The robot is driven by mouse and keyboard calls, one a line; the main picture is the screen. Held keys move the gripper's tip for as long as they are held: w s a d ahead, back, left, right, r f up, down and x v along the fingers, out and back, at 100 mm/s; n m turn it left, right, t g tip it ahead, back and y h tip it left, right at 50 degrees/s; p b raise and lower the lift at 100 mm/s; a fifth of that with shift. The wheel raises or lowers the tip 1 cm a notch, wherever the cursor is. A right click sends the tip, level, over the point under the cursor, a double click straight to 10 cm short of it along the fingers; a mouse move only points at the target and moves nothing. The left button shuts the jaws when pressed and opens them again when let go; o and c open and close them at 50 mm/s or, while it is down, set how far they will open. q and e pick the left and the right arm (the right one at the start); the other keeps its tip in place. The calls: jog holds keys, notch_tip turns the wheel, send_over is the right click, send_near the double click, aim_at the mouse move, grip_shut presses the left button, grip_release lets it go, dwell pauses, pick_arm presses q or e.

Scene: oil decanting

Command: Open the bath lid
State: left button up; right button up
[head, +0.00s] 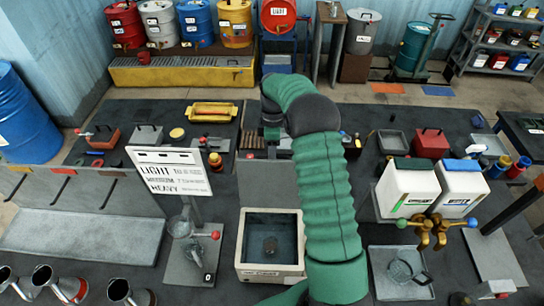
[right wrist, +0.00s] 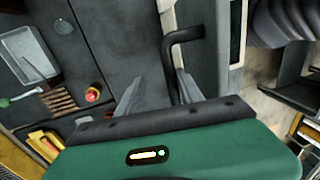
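The bath (head: 243,262) is a white-rimmed square box at the front middle in the head view. Its dark inside shows, with a small brown object in it. A flat grey panel (head: 270,180) lies behind it; I cannot tell whether this is the lid. A black bent handle (right wrist: 183,37) is at the fingers, not clearly gripped. My left gripper is out of view.
A sign board (head: 170,170) and a stand are left of the bath. White canisters (head: 410,190) with brass taps and a grey tray (head: 420,292) are on the right. Metal jugs (head: 62,285) stand at the front left. A yellow tray (head: 212,111) lies at the back.

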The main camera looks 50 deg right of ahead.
jog(key=shift+s+d, duration=0.1)
jog(key=shift+d, duration=0.05)
jog(key=shift+a+r, duration=0.1)
jog(key=shift+a, duration=0.2)
jog(key=shift+d, duration=0.1)
dwell(0.4)
